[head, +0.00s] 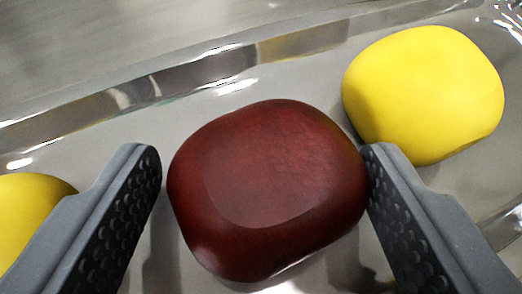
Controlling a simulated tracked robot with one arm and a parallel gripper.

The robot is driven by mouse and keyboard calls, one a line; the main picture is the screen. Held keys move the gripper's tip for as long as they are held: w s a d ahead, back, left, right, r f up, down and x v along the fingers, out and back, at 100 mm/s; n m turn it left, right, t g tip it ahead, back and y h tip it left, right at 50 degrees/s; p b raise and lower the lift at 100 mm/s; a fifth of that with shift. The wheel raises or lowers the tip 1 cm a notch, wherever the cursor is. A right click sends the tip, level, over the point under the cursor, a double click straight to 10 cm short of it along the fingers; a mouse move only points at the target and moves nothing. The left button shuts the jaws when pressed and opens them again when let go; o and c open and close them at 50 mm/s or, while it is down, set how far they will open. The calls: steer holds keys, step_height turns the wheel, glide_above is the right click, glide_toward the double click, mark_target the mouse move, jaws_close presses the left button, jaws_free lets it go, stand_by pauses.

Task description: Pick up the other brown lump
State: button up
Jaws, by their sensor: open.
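A dark reddish-brown lump (268,185) with rounded sides lies on a shiny grey metal tray (95,150) in the middle of the head view. My gripper (262,165) is open, with one grey finger on each side of the lump. The left finger stands a small gap away from the lump. The right finger is very close to the lump's right side or touches it; I cannot tell which. The lump's lower edge sits low between the fingers. No second brown lump shows in this view.
A yellow lump (424,95) lies just behind and right of the brown one, close to the right fingertip. Another yellow lump (28,212) is partly cut off at the left edge, beside the left finger. The tray's raised rim (200,72) runs across behind.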

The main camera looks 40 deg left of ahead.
mark_target(261, 220)
steer(key=c, duration=0.7)
steer(key=shift+r, duration=0.15)
steer(key=shift+r, duration=1.7)
steer(key=s+b, duration=0.1)
steer(key=s, duration=0.4)
steer(key=s+d+r+b, duration=0.1)
steer(key=s, duration=0.4)
steer(key=s+d+b, duration=0.1)
steer(key=s+b, duration=0.1)
steer(key=s, duration=0.3)
steer(key=shift+s+r, duration=0.15)
steer(key=shift+s, duration=0.25)
